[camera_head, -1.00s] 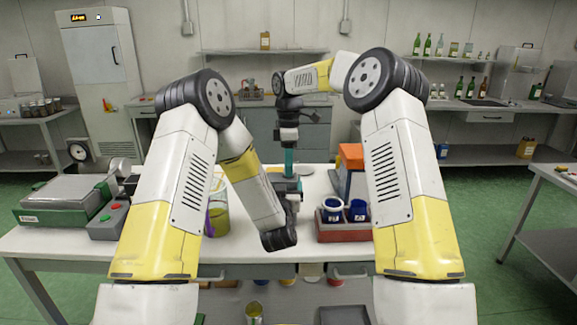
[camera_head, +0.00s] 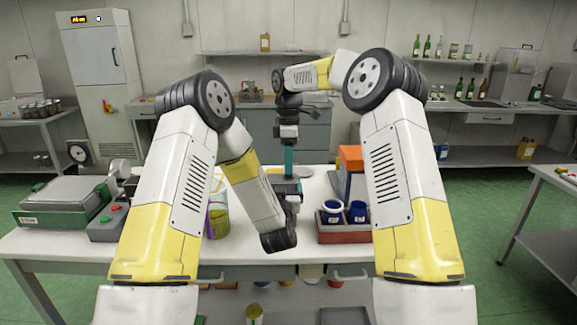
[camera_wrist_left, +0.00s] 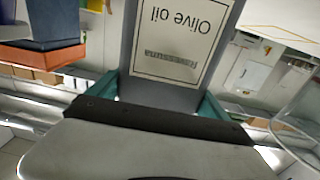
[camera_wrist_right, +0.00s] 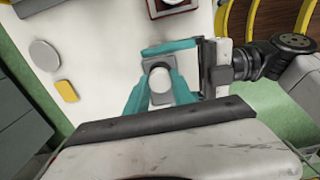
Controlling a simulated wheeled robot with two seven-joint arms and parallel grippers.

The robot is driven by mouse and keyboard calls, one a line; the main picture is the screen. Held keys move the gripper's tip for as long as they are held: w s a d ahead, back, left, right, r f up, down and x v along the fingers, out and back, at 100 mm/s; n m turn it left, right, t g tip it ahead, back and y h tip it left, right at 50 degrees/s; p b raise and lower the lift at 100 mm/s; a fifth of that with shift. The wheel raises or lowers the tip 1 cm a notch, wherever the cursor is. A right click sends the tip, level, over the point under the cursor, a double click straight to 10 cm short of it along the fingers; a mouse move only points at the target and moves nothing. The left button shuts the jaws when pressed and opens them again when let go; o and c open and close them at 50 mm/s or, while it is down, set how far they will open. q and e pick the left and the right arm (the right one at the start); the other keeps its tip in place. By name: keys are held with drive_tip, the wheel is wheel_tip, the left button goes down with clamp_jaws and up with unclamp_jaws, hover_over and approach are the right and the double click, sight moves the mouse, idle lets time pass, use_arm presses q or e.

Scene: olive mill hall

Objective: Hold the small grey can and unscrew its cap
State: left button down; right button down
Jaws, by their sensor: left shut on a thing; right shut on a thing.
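The small grey can (camera_wrist_left: 178,90) with a white "Olive oil" label shows in the left wrist view between the teal fingers of my left gripper (camera_wrist_left: 165,98), which is shut on it. In the right wrist view the can's grey top (camera_wrist_right: 149,65) shows from above. The pale round cap (camera_wrist_right: 161,84) is between the fingertips of my right gripper (camera_wrist_right: 160,88), shut on it from above. In the head view my right gripper (camera_head: 289,162) is right above my left gripper (camera_head: 288,187), and the can is mostly hidden. I cannot tell how far the cap is turned.
A red tray (camera_head: 345,237) with blue cups stands right of the grippers, near an orange-topped box (camera_head: 351,153). A jar with yellowish contents (camera_head: 218,222) stands left. A grey disc (camera_wrist_right: 45,55) and a yellow block (camera_wrist_right: 67,91) lie on the white table.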

drive_tip(key=shift+r, duration=0.5)
drive_tip(key=shift+r, duration=2)
use_arm(q)
unclamp_jaws()
